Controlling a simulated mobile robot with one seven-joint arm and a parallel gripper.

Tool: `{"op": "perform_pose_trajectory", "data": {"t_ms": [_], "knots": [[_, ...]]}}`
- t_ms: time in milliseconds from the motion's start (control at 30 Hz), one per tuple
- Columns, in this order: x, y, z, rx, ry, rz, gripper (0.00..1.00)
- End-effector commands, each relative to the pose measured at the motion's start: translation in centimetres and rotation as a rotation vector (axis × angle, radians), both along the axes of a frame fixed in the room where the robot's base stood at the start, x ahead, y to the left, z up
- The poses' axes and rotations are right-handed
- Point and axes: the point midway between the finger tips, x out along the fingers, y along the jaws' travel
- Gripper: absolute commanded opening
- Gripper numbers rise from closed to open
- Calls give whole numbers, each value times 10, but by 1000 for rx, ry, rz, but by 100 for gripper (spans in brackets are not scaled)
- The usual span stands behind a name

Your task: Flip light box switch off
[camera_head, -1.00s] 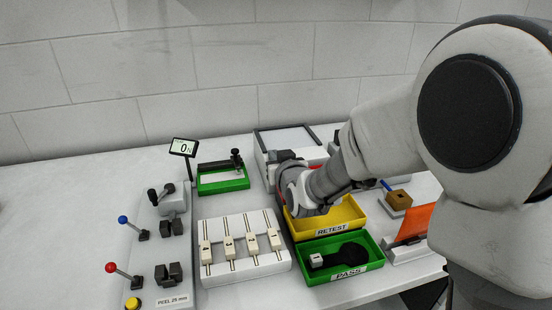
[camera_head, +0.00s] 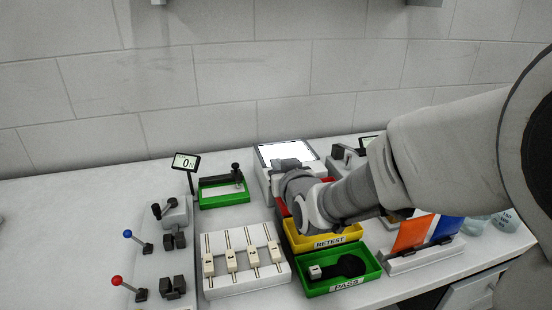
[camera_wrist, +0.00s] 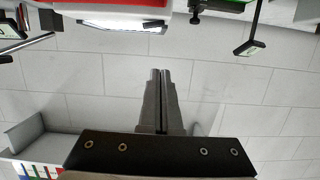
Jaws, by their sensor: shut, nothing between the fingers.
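The light box (camera_head: 262,172) is a white box with a dark-edged top panel at the back of the bench in the head view. Its panel (camera_head: 287,152) glows bright white. In the wrist view, the light box (camera_wrist: 110,20) shows partly, upside down, at the top edge. My gripper (camera_wrist: 158,72) is shut and empty in the wrist view, its fingertips below the box in that picture. In the head view, my gripper's hand is at the front of the box and hides part of it. I cannot make out the switch or whether the fingertips touch it.
A red tray (camera_head: 281,207) lies under my arm, with yellow RETEST (camera_head: 331,242) and green PASS (camera_head: 342,286) trays in front. A slider panel (camera_head: 244,282), a green clamp tray (camera_head: 224,202) and a gauge display (camera_head: 186,162) stand left.

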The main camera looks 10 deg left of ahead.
Motion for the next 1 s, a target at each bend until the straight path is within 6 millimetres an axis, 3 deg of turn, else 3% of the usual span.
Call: {"op": "perform_pose_trajectory", "data": {"t_ms": [100, 300, 767, 867, 1000], "knots": [[-17, -8, 6, 0, -1, 0, 0], [-33, -14, 10, 1, -1, 1, 0], [-37, -17, 10, 0, 1, 0, 0], [-38, -24, 12, -11, 17, -13, 0], [-46, -55, 16, -54, 92, -60, 0]]}}
